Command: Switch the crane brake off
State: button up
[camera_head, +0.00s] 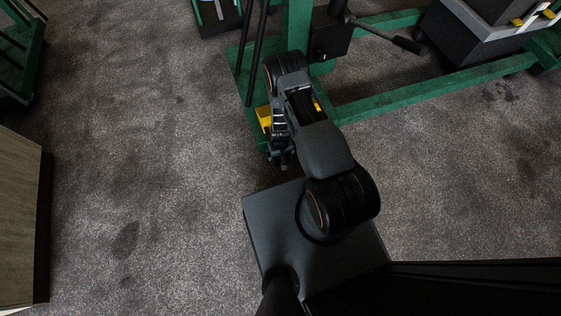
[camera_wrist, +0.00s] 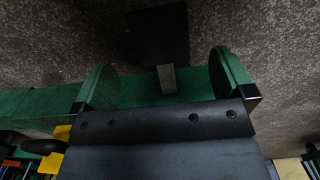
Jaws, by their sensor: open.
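The green crane (camera_head: 245,72) stands at the top of the head view. A yellow part (camera_head: 263,117), possibly the brake pedal, sits on its near green base, just left of my arm. A yellow piece also shows at the lower left of the wrist view (camera_wrist: 62,134). My gripper (camera_head: 281,161) is open and points down by the near end of the base. It is just below the yellow part in the picture, and I see nothing held. Contact cannot be told. A dark bolted plate and green rounded plates fill much of the wrist view; my arm hides part of the base.
A green base leg (camera_head: 435,88) runs to the upper right, with a dark handle (camera_head: 385,36) above it. A grey and black box-like object (camera_head: 485,30) stands at the top right. A wooden cabinet (camera_head: 18,220) is at left. Carpet between is clear.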

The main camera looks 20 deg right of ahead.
aim_at(280, 159)
jog(key=shift+f+b, duration=1.65)
jog(key=shift+f, duration=1.35)
jog(key=shift+c, duration=0.4)
